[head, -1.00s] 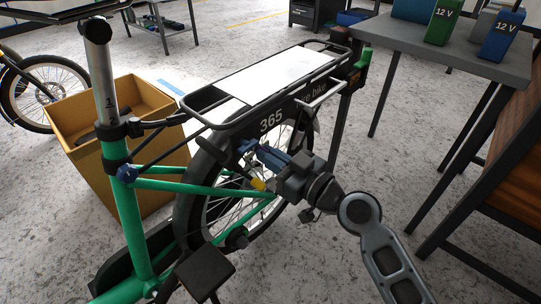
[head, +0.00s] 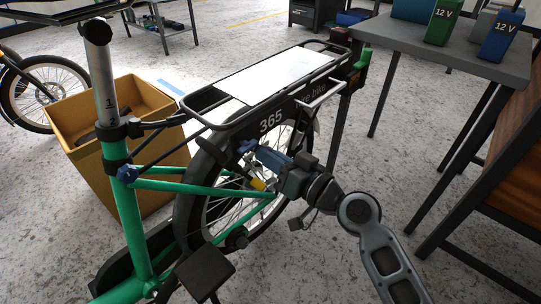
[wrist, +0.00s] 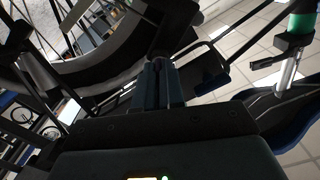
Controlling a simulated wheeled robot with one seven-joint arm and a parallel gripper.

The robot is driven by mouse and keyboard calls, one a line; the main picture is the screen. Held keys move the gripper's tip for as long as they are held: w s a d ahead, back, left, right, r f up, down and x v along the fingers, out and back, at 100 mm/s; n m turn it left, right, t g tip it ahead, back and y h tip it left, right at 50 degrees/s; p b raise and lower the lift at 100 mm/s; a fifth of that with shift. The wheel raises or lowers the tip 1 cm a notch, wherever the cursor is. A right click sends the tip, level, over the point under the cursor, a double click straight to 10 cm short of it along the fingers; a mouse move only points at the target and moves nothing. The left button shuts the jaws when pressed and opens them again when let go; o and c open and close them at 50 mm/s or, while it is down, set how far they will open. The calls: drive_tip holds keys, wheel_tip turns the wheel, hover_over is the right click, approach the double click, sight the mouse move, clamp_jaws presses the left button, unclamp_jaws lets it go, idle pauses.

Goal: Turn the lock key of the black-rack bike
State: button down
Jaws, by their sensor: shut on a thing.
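The bike with the black rack (head: 205,109) has a green frame (head: 190,187) and stands in the middle of the head view. Its black frame lock (head: 232,151) sits around the rear wheel, under the rack. My gripper (head: 250,151) reaches in from the right, with its blue fingers at the lock. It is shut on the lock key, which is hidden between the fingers. A small yellow tag (head: 257,184) hangs just below the fingers. In the wrist view the two fingers (wrist: 163,68) are close together against dark bike parts; the key cannot be made out.
A tan bin (head: 160,100) stands behind the bike. A grey table (head: 440,50) with green and blue 12 V batteries is at the right. A wooden-topped bench (head: 510,165) stands in front of it. Another bike's wheel (head: 45,95) is at the far left.

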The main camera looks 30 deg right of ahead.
drive_tip(key=m+p, duration=0.4)
drive_tip(key=m, duration=0.8)
drive_tip(key=shift+r+m, duration=0.15)
drive_tip(key=shift+m, duration=0.25)
drive_tip(key=shift+w, duration=0.1)
drive_tip(key=c, duration=1.2)
unclamp_jaws()
drive_tip(key=shift+c, duration=0.2)
drive_tip(key=v, duration=0.7)
drive_tip(key=shift+s, duration=0.4)
